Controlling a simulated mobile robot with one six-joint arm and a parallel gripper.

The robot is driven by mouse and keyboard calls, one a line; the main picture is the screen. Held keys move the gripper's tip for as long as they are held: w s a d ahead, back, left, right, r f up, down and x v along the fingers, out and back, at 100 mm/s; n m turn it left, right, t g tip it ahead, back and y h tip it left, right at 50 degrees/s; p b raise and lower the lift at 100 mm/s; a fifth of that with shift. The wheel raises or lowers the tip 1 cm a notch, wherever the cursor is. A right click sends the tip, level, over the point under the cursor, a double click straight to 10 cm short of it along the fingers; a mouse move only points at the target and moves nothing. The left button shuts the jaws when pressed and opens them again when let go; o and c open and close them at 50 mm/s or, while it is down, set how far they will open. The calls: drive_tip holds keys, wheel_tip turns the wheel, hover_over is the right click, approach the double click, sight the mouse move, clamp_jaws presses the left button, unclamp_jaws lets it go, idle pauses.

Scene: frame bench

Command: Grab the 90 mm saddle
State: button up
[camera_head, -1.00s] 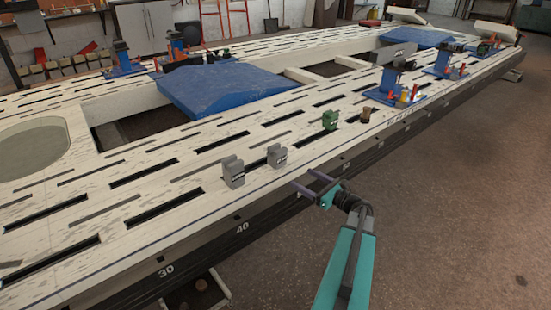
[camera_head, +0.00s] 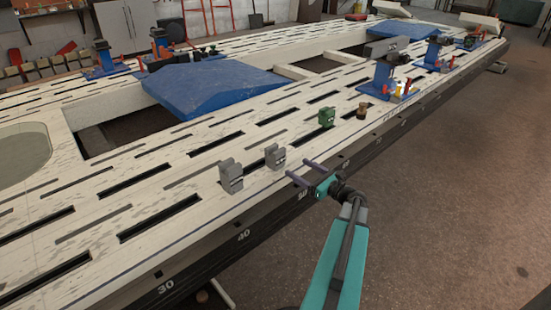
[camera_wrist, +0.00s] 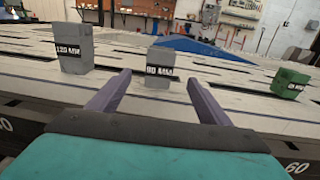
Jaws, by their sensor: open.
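The 90 mm saddle is a small grey block (camera_wrist: 159,66) with a black label reading 90 MM in the wrist view. It stands upright on the slotted bench, beyond and between my open fingers. In the head view it is the right-hand grey block (camera_head: 275,157). My gripper (camera_head: 299,171) is open and empty at the bench's front edge, a little short of this saddle; its two fingers also show in the wrist view (camera_wrist: 156,92). A similar grey block labelled 120 MM (camera_wrist: 74,50) stands to the left, also seen in the head view (camera_head: 231,177).
A green block (camera_head: 326,117) and a small brown part (camera_head: 362,111) stand to the right on the slotted bench (camera_head: 150,215). Blue clamp stands (camera_head: 383,82) are farther right. A blue raised panel (camera_head: 210,82) lies behind. The floor at right is open.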

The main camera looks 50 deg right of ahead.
sight(281, 159)
drive_tip(key=shift+w, duration=0.1)
drive_tip(key=w+b, duration=0.2)
drive_tip(key=w, duration=0.5)
drive_tip(key=shift+w+d+f+b, duration=0.1)
drive_tip(key=shift+w+b, duration=0.2)
drive_tip(key=shift+b, duration=0.05)
drive_tip(key=shift+w, duration=0.35)
drive_tip(key=shift+w, duration=0.15)
drive_tip(key=shift+w+f+b, duration=0.1)
drive_tip(key=shift+w+b, duration=0.8)
drive_tip(key=shift+b, duration=0.05)
drive_tip(key=shift+w+b, duration=0.7)
drive_tip(key=shift+w, duration=0.75)
drive_tip(key=shift+w+r, duration=0.1)
drive_tip(key=shift+r, duration=0.1)
